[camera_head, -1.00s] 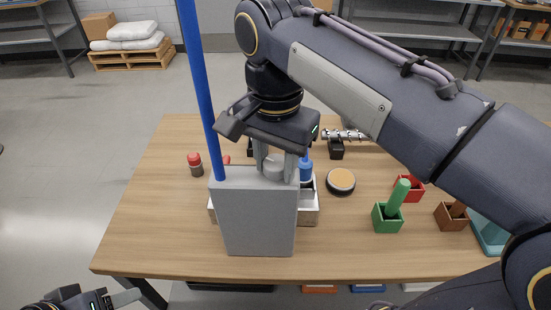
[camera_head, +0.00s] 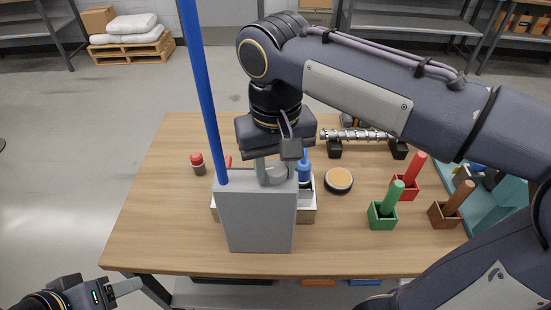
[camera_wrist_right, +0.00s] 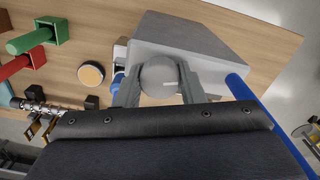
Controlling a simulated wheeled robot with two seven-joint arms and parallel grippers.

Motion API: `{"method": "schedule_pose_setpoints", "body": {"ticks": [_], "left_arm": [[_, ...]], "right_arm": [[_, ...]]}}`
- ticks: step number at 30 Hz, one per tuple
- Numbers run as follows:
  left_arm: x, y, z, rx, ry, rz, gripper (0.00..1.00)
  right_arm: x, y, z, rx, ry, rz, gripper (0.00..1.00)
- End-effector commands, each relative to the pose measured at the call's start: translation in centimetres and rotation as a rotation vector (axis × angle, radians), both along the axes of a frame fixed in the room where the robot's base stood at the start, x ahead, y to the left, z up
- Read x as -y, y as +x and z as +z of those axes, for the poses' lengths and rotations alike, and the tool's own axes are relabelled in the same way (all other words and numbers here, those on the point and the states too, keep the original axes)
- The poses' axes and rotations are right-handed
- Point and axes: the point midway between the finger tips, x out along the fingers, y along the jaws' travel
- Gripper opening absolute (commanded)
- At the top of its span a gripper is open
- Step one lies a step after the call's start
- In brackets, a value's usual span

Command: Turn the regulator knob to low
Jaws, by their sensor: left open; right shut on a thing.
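The regulator is a grey box (camera_head: 257,218) standing upright on the table, with a blue pole (camera_head: 203,95) rising from its left top corner. Its round grey knob (camera_wrist_right: 158,78) sits on the box's top face and has a short white line on it. My right gripper (camera_head: 274,172) points down and is shut on the knob, one finger on each side in the right wrist view (camera_wrist_right: 160,88). The fingers partly hide the knob in the head view. My left gripper (camera_head: 122,291) is open and empty at the bottom left, off the table.
Behind the box is a white tray (camera_head: 308,212) with a blue bottle (camera_head: 304,170). A red-capped jar (camera_head: 198,163) stands left, a round orange-topped tin (camera_head: 338,180) right. Green (camera_head: 382,216), red and brown holders with rods stand further right. The table's left part is clear.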

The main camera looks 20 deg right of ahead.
Motion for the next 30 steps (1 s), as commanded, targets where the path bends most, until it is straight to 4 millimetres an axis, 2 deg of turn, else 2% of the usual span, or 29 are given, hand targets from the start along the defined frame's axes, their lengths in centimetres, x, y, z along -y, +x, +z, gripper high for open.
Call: {"method": "schedule_pose_setpoints", "body": {"ticks": [9, 30], "left_arm": [[0.0, 0.0, 1.7, 0.0, 0.0, 0.0, 0.53], [0.0, 0.0, 4.0, 0.0, 0.0, 0.0, 0.53]], "right_arm": [[0.1, 0.1, 0.3, -0.001, 0.001, 0.295, 0.13], [0.0, 0.1, 0.2, 0.0, 0.001, 0.951, 0.13]]}}
